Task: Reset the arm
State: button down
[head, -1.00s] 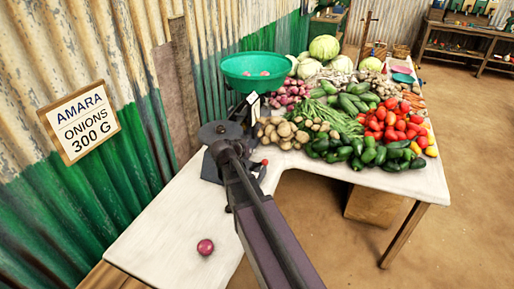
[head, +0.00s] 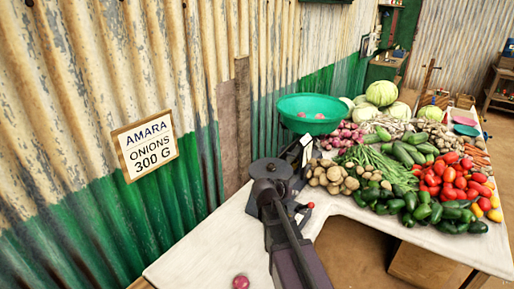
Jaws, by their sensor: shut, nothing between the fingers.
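My arm rises from the bottom edge of the head view. My gripper (head: 266,190) at its far end is small and dark, looks shut, and shows nothing in it. It lies in front of the near side of the dark balance (head: 270,169), and I cannot tell whether they touch. The balance has a green bowl (head: 309,105) with a few red onions inside. A single red onion (head: 241,282) lies on the white table (head: 190,258), left of my arm. A sign (head: 146,146) on the wall reads "AMARA ONIONS 300 G".
A corrugated wall (head: 90,60) borders the table on the left. Right of the balance lie potatoes (head: 333,177), green peppers (head: 420,208), tomatoes (head: 455,180) and cabbages (head: 382,93). The table's left front part is mostly clear.

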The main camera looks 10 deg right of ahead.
jog(key=s+a+f+n+g+y+p, duration=0.1)
jog(key=s+a+n+g+y+p, duration=0.1)
jog(key=s, duration=0.6)
jog(key=s+a+f+n+g+y+p, duration=0.2)
jog(key=s+a+n+g+y, duration=0.2)
jog(key=s+a+y, duration=0.3)
jog(key=shift+s+a+f+n+p, duration=0.15)
jog(key=shift+s+a+n+p, duration=0.25)
jog(key=shift+s+a+n, duration=0.5)
jog(key=shift+s+a, duration=0.1)
jog(key=shift+s, duration=0.2)
